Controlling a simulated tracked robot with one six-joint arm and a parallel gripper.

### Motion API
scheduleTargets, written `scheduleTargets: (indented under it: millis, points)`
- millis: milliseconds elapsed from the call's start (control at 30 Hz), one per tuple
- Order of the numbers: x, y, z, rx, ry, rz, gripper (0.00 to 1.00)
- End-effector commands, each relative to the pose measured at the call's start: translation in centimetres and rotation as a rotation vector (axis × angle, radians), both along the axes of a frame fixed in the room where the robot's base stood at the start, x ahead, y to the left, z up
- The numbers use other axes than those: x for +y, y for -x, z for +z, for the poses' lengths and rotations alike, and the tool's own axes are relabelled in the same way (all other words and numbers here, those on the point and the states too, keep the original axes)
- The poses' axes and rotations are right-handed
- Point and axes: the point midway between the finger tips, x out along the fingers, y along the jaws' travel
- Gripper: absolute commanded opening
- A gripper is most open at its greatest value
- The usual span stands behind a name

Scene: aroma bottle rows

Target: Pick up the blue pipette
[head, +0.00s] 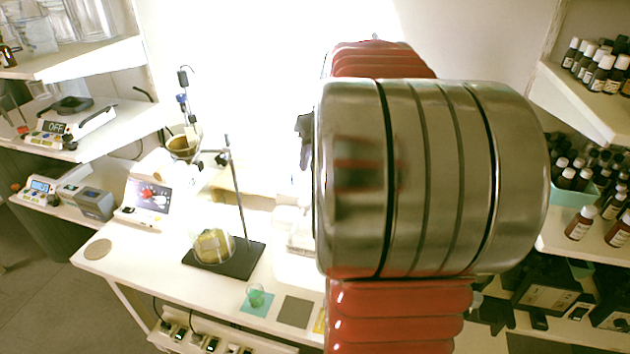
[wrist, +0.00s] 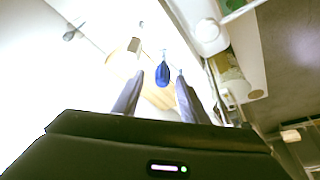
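The blue pipette (wrist: 162,74) shows in the wrist view as a small blue bulb with a thin pale end above it. It appears between the two fingertips of my gripper (wrist: 160,80), beyond them, with gaps on both sides. My gripper is open, and I see nothing held. In the head view my arm covers the middle, and only a dark part of my gripper (head: 304,135) shows at its left edge. A small blue piece (head: 182,98) hangs near a stand at the left there; I cannot tell whether it is the same pipette.
A stand with a black base (head: 227,256) holds a round flask (head: 212,244) on the white bench (head: 140,268). Shelves with brown bottles (head: 580,226) stand at the right. A round wooden piece (wrist: 158,97) shows behind my fingers.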

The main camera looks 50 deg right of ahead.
Motion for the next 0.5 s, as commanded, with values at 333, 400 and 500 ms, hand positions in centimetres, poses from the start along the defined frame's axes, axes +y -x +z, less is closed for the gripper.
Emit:
scheduleTargets:
  millis: [333, 400, 500]
  points:
    - [0.0, -0.1, -0.2, -0.001, 0.0, 0.0, 0.4]
    - [0.0, -0.2, -0.4, 0.0, 0.0, 0.001, 0.4]
    - [0.1, -0.4, -1.3, 0.002, -0.001, 0.001, 0.4]
